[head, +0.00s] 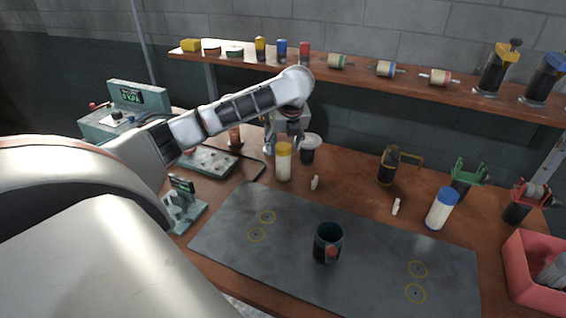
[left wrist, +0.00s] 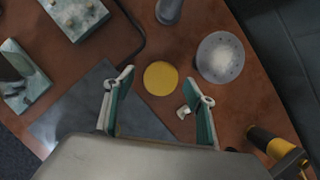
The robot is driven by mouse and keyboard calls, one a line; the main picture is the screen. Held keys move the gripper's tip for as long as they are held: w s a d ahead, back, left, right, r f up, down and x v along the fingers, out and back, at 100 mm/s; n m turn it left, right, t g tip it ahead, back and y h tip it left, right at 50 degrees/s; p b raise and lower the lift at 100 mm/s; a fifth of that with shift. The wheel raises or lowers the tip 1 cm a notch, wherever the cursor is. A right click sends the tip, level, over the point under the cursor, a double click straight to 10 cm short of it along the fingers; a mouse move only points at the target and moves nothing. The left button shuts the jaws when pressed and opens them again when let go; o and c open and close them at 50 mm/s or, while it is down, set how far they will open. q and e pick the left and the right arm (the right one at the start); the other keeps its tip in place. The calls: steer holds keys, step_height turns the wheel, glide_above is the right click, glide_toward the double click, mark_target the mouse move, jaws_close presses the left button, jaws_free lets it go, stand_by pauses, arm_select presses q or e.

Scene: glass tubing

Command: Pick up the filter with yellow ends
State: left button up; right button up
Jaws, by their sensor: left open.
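The filter with yellow ends (head: 284,163) stands upright on the bench, a pale cylinder with a yellow cap, behind the grey mat. In the left wrist view its round yellow top (left wrist: 160,78) shows from above, just beyond the gap between the fingertips. My left gripper (head: 286,136) is close to the filter's top in the head view, partly hidden by its own wrist. In the left wrist view my left gripper (left wrist: 163,90) has its green fingers spread wide with nothing held between them. My right gripper is in neither view.
A grey cup with a pale lid (head: 310,148) stands close to the filter's right. A blue-ended filter (head: 440,208), a dark mug (head: 328,243) and a red bin (head: 533,276) are further right. A shelf (head: 400,78) spans the back.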

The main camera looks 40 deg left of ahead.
arm_select(q)
steer(key=c, duration=1.4)
steer(key=shift+r, duration=0.1)
